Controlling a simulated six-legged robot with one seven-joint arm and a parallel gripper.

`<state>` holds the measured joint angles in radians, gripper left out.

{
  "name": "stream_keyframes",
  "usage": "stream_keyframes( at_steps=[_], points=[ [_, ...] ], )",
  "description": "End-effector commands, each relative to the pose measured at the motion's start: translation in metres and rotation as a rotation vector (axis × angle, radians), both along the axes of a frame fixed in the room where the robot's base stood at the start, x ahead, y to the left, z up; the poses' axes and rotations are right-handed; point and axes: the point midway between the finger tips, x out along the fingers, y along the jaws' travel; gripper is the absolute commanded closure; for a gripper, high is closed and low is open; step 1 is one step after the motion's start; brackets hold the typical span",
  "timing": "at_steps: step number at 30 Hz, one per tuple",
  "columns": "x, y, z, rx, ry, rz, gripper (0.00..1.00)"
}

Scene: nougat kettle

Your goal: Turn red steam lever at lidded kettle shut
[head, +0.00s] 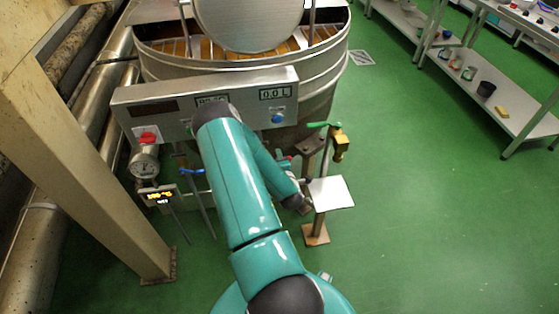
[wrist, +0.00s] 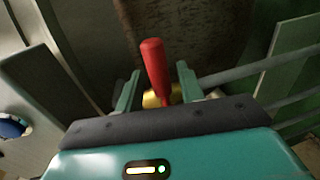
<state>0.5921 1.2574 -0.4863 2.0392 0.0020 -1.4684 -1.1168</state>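In the wrist view, a red lever (wrist: 155,62) stands up at a slight tilt above a brass valve body (wrist: 151,99). My gripper (wrist: 161,85) has its two green fingers apart, one on each side of the lever's lower part. Gaps show between the fingers and the lever, so it is not clamped. In the head view, the steel kettle (head: 325,75) stands at the top, with a round grey disc, perhaps its lid (head: 248,22), above it. My arm hides most of the gripper and the lever there, below the panel.
The control panel (head: 130,103) spans the kettle's front, with a blue button (head: 277,118). A gauge (head: 144,165) and blue lever (head: 193,171) are left of my arm. A green lever (head: 318,124) and small metal platform (head: 331,193) are right.

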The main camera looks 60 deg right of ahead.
Motion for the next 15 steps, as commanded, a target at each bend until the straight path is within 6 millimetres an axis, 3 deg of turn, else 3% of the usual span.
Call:
stream_keyframes(
  at_steps=[7, 15],
  points=[
    [-0.01, 0.013, 0.002, 0.002, 0.002, 0.0, 0.62],
    [-0.047, 0.055, 0.013, 0.004, 0.003, -0.001, 0.62]
  ],
)
